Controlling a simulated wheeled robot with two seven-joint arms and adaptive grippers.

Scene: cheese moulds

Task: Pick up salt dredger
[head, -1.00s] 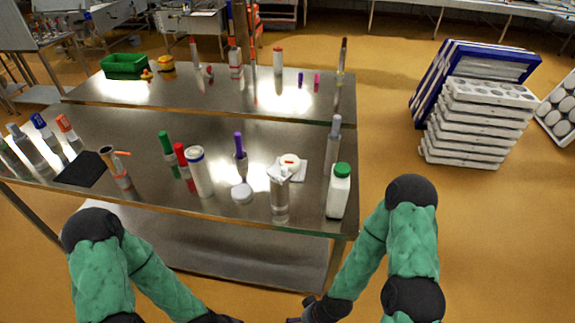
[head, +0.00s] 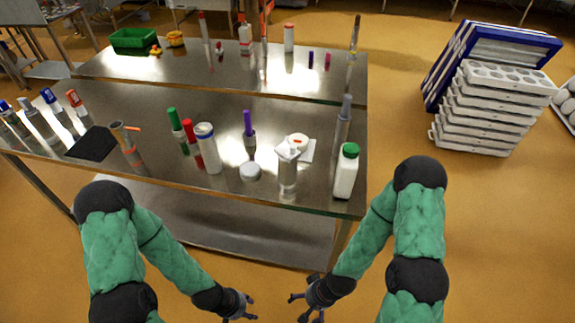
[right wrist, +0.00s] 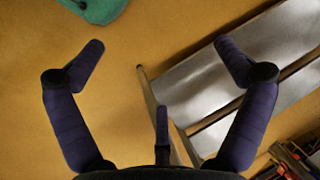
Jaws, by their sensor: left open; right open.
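A white upright cylinder with a blue-rimmed top (head: 207,148) looks most like the salt dredger; its label is too small to read. It stands near the front edge of the steel table (head: 265,198), beside a red-capped marker (head: 191,142). My left gripper (head: 252,306) is open and empty, low in front of the table. My right gripper (head: 295,306) is open and empty, facing it from the right. In the right wrist view my right gripper (right wrist: 160,48) has its fingers spread, with floor and a table edge beyond and nothing between them.
A white round lid (head: 250,172), a metal dispenser (head: 287,172) and a green-capped white bottle (head: 346,172) stand right of the cylinder. A black mat (head: 88,143) and several bottles are at left. A green bin (head: 133,38) is at the back. Stacked moulds (head: 490,110) stand right.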

